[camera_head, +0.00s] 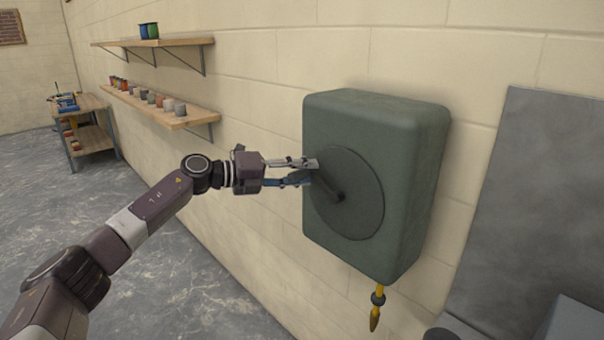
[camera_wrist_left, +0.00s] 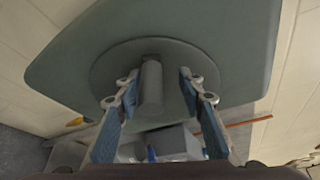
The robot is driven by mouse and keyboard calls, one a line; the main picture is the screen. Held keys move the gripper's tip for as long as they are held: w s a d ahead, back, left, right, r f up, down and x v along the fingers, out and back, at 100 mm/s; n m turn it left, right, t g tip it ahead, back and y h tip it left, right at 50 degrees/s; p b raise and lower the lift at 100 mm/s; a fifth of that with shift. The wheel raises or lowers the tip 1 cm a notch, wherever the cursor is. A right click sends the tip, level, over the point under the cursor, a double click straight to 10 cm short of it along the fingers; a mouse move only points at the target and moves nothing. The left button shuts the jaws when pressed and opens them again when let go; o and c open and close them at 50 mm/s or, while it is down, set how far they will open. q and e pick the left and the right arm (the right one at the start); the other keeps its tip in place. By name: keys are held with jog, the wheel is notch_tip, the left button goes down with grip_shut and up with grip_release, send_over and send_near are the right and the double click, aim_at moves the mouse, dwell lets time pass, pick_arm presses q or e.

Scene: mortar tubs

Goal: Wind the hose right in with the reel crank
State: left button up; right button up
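The hose reel (camera_head: 413,150) is a grey-green rounded box on the wall, with a round disc on its front. A dark crank (camera_head: 331,186) runs from the disc's hub up and left. A short yellow hose end (camera_head: 375,318) with a dark collar hangs below the box. My left gripper (camera_head: 311,172) is at the crank's outer end. In the left wrist view the grey crank handle (camera_wrist_left: 151,88) stands between the two open fingers, nearer the left one, with a clear gap to the right one. My right gripper is not in view.
Wall shelves (camera_head: 165,110) with small pots are at the left, beyond my arm. A small bench (camera_head: 88,132) stands farther back. A large grey panel (camera_head: 540,200) leans at the right of the reel. The floor at the left is clear.

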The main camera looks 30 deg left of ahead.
pick_arm(q)
jog(key=shift+a+f, duration=0.1)
jog(key=shift+a, duration=0.2)
jog(key=v, duration=1.1)
jog(key=shift+s, duration=0.4)
